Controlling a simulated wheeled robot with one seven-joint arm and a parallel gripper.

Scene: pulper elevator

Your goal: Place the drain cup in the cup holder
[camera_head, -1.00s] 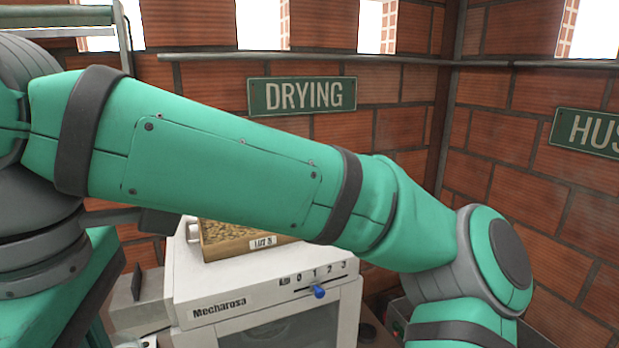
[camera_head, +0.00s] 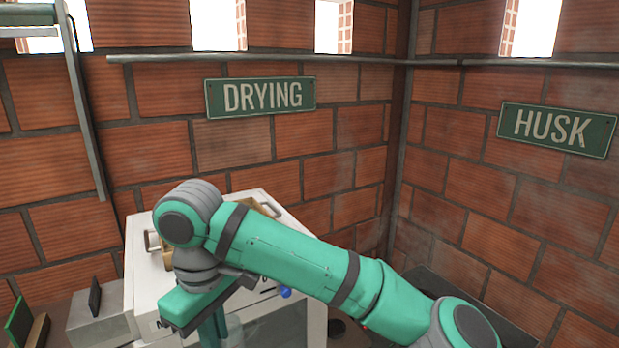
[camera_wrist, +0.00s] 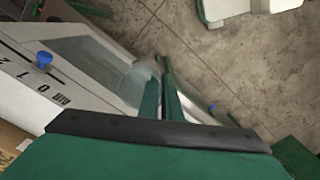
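My gripper (camera_wrist: 163,88) shows in the wrist view as two green fingers lying close together, pointing down toward the floor beside a white machine.
The white machine (camera_head: 262,199) with a blue knob (camera_head: 285,292) stands below the DRYING sign (camera_head: 260,96). The knob also shows in the wrist view (camera_wrist: 44,59). A HUSK sign (camera_head: 556,130) hangs on the right brick wall. Bare tiled floor (camera_wrist: 235,70) lies right of the fingers.

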